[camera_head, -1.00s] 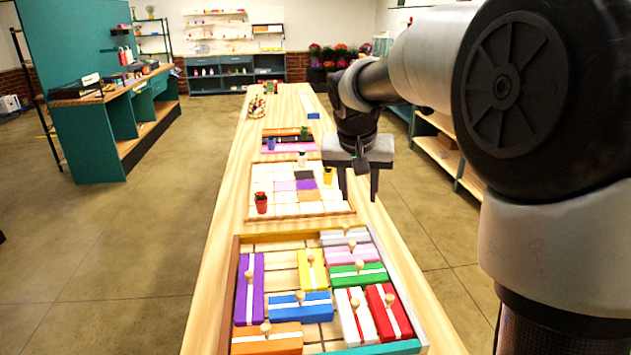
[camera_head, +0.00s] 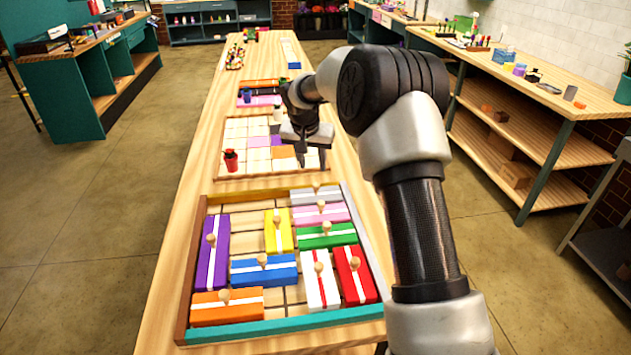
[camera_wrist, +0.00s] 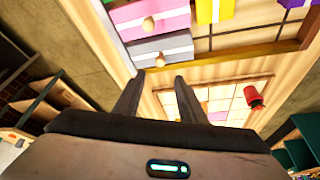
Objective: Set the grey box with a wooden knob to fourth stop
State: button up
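The grey box (camera_head: 301,198) has a white stripe and a wooden knob (camera_head: 316,187). It lies in the far right corner of the walled tray (camera_head: 262,331), its right end close to the right wall and a pink box (camera_head: 305,216) on its near side. The grey box also shows in the wrist view (camera_wrist: 178,46), ahead of my fingers, with its knob (camera_wrist: 160,61) uncovered. My gripper (camera_head: 314,160) hangs beyond the tray, above the right part of the tile board. In the wrist view its fingers (camera_wrist: 158,80) are apart with nothing between them.
Purple (camera_head: 213,262), yellow (camera_head: 285,235), green (camera_head: 340,236), blue (camera_head: 250,272), orange (camera_head: 240,308), white (camera_head: 312,290) and red (camera_head: 346,285) boxes share the tray. A red pot (camera_head: 231,160) stands on the tile board (camera_head: 236,135). Bare slots remain around the yellow box.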

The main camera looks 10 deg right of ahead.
aim_at(316, 184)
jog(key=p+x, duration=0.1)
jog(key=x, duration=1)
jog(key=shift+w, duration=0.15)
grip_shut()
